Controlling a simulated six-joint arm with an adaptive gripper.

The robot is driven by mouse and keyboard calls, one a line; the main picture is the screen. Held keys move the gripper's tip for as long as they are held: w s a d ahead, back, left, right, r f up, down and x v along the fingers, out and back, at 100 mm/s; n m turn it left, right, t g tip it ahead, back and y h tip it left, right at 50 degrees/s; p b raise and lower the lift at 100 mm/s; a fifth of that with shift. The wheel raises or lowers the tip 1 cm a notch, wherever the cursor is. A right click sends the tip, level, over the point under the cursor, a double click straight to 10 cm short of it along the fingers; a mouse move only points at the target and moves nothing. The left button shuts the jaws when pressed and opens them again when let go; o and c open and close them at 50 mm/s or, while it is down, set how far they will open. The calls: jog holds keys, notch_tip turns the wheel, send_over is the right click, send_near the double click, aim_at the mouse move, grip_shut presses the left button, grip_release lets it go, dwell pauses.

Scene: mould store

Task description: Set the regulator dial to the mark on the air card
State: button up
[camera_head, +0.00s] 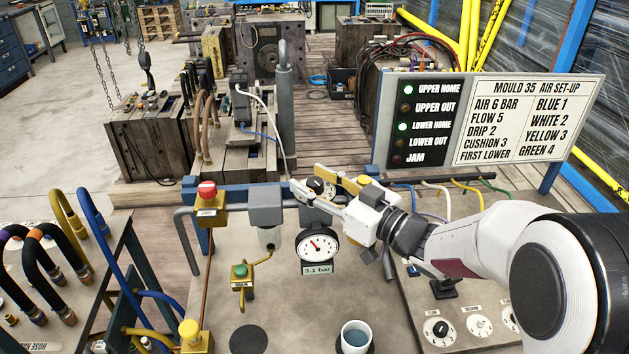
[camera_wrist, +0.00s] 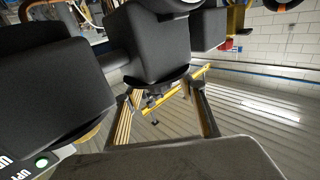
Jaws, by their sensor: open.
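The air card (camera_head: 525,120) on the board at the right reads "AIR 6 BAR". The round white gauge (camera_head: 317,245) has its readout (camera_head: 317,270) below, showing 3.1 bar. The dark regulator dial (camera_head: 320,187) is above the gauge, partly hidden by my gripper. My gripper (camera_head: 324,186) reaches in from the right and is open, its fingers near the dial. Whether they touch it cannot be told. In the wrist view the fingers (camera_wrist: 165,112) stand apart, and large dark blocks (camera_wrist: 155,45) fill the upper part. The dial is not clear there.
A red-topped yellow button box (camera_head: 207,203) stands left of the grey blocks (camera_head: 264,206). A cup (camera_head: 355,338) of liquid stands at the bench's front. Small white dials (camera_head: 437,330) are at the lower right. Hoses fill the rack at left. Bare bench (camera_head: 290,300) lies before the gauge.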

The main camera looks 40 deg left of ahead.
jog(key=c, duration=1.1)
